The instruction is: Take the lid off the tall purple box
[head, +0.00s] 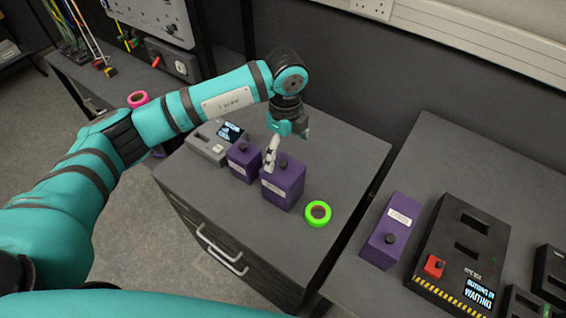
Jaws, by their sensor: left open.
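The tall purple box (281,193) stands on the dark grey cabinet top, with a black knob (284,164) on its lid. The lid appears to be on the box. My left gripper (286,146) hangs over this box, open and pointing down. One pale finger is in front of the box's back left top corner, close to the knob. I cannot tell whether it touches the lid. I see nothing held in it. My right gripper is not in view.
A smaller purple box (241,165) stands just left, beside a grey device (212,143). A green tape roll (318,213) lies to the right. Another purple box (388,232) and a black panel (462,255) are on the right-hand table. The cabinet's back right is clear.

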